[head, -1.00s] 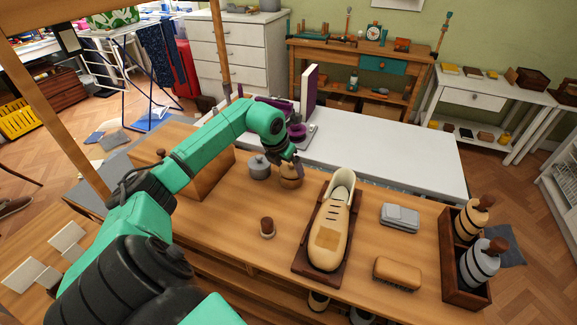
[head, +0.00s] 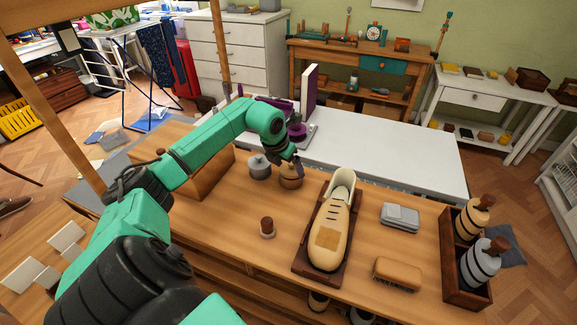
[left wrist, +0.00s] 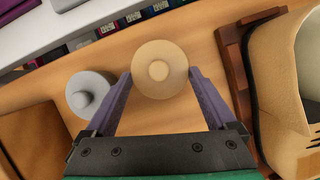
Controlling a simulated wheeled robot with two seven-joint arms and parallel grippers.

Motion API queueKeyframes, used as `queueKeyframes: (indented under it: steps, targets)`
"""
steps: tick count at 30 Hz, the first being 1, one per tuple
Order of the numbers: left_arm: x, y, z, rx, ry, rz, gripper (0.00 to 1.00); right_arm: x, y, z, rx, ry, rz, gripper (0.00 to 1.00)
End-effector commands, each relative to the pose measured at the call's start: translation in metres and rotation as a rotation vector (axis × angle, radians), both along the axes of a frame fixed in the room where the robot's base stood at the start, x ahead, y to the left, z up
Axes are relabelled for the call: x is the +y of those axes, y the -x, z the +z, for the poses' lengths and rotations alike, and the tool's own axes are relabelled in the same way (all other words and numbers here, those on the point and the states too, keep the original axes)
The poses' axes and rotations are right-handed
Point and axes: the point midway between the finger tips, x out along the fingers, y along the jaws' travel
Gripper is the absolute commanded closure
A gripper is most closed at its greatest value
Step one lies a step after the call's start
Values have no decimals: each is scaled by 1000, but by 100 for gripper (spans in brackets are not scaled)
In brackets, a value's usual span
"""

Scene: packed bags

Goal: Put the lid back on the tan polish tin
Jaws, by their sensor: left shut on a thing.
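The tan polish tin (head: 291,181) stands on the wooden table, left of the shoe. Its round tan lid with a knob (left wrist: 160,69) shows from above in the left wrist view, between my left gripper's fingers. My left gripper (head: 291,163) reaches down over the tin and is shut on the lid, which sits at the top of the tin. The wrist view looks straight down, so the seam between lid and tin is hidden there. A grey tin with a knobbed lid (head: 259,167) stands just left; it also shows in the left wrist view (left wrist: 88,95). My right gripper is not in view.
A tan shoe (head: 331,230) lies on a dark wooden stand to the right. A brush (head: 397,273), a grey case (head: 400,217) and a bottle rack (head: 455,275) are further right. A wooden box is at left.

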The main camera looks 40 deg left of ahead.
Motion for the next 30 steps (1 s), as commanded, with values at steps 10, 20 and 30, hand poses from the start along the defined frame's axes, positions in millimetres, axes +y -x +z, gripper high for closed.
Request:
queueKeyframes:
  steps: [10, 20, 30]
  targets:
    - [0, 0, -2, -1, -1, 0, 71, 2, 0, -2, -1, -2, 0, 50]
    - [0, 0, -2, -1, -1, 1, 71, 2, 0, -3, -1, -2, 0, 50]
    - [0, 0, -2, 0, -1, 0, 0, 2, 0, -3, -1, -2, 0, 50]
